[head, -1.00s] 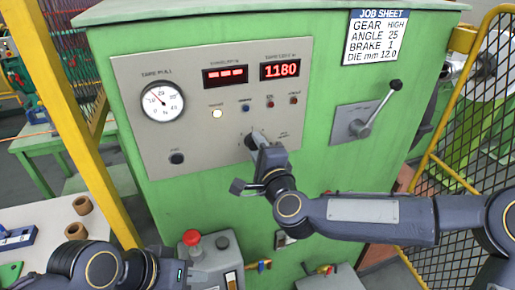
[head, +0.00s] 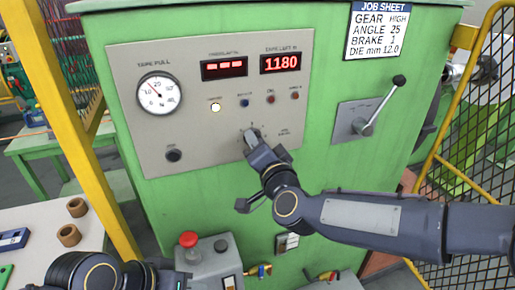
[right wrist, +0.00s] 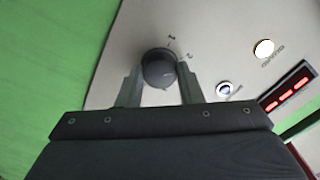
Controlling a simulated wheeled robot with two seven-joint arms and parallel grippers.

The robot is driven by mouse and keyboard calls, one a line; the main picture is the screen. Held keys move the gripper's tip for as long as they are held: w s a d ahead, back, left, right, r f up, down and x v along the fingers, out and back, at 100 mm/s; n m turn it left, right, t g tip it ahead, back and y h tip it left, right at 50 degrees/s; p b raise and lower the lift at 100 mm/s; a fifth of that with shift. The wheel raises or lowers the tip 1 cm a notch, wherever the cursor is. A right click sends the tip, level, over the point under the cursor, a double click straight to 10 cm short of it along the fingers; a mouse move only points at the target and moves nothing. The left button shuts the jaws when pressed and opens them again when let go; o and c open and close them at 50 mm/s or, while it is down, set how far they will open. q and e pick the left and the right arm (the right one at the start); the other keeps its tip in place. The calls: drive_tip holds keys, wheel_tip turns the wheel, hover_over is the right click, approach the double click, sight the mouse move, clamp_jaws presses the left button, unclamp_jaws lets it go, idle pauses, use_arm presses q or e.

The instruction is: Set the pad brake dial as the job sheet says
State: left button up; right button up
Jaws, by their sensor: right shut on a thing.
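The pad brake dial (right wrist: 158,66) is a round dark knob on the grey panel (head: 205,125) of the green machine. In the right wrist view it sits between the fingers of my right gripper (right wrist: 160,88), which is shut on it. Printed marks 1 and 2 show beside the knob; I cannot tell its exact setting. In the head view my right gripper (head: 252,139) covers much of the dial. The job sheet (head: 377,32) reads gear high, angle 25, brake 1, die 12.0 mm. My left gripper (head: 188,281) is at the bottom edge, mostly cut off.
The panel holds a tape pull gauge (head: 158,94), two red displays (head: 281,63) and a lit white lamp (head: 215,107). A lever (head: 383,104) stands to the right. A control box with a red button (head: 188,240) is below. Yellow mesh guarding (head: 459,130) borders the right.

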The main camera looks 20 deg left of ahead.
drive_tip(key=n, duration=1)
drive_tip(key=shift+n, duration=0.3)
drive_tip(key=shift+f, duration=0.1)
idle(0.3)
drive_tip(key=o, duration=1)
drive_tip(key=b+v, duration=0.1)
drive_tip(key=v, duration=0.7)
drive_tip(key=shift+b, duration=0.35)
drive_tip(key=shift+w, duration=0.1)
